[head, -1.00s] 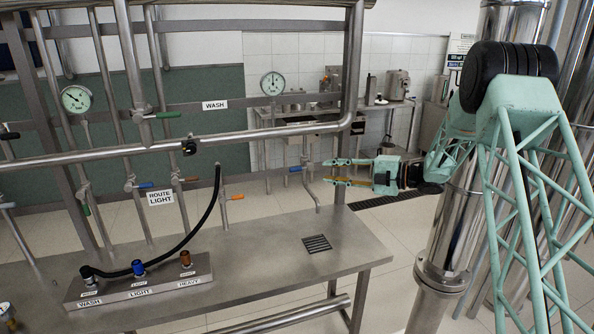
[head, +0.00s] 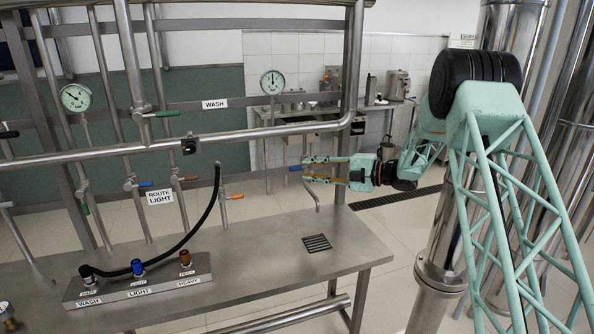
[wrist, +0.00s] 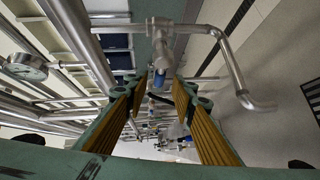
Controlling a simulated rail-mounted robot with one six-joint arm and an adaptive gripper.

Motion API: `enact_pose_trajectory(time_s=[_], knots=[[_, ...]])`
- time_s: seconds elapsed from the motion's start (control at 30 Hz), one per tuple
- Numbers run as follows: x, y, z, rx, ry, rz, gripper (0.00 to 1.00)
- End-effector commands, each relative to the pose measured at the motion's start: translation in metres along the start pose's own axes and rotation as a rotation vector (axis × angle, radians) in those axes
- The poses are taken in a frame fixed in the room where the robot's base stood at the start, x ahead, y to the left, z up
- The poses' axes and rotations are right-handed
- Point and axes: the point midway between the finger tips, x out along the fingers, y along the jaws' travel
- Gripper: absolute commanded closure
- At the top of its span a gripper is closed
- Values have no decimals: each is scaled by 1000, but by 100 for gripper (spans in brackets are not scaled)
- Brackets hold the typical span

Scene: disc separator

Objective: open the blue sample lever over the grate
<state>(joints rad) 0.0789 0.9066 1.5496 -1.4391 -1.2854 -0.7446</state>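The blue sample lever (head: 295,168) shows in the head view just left of my fingertips, above the grate (head: 317,243) in the steel table. In the wrist view the lever (wrist: 159,79) appears as a blue piece below a steel valve body, between my fingertips. The bent sample spout (wrist: 240,80) runs from that valve to the right, and it hangs below my fingers in the head view (head: 313,193). My gripper (head: 307,169) is open and empty, its fingers pointing left at the valve. The fingers partly hide the valve in the head view.
A horizontal steel pipe (head: 260,135) passes above and left of my gripper. An orange lever (head: 236,196) and a black hose (head: 205,215) are further left. The steel table (head: 260,260) is clear around the grate.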

Motion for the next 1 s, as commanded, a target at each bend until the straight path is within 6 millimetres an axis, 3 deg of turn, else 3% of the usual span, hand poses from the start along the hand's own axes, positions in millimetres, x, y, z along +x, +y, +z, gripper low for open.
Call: enact_pose_trajectory(time_s=[0.2, 0.43, 0.93, 1.0], knots=[[29, 0, -1, -1, 2, 0, 76], [49, 0, 0, -1, 0, 0, 76], [57, 0, 0, 0, -1, 0, 76], [56, 0, 0, 0, -1, 0, 82]])
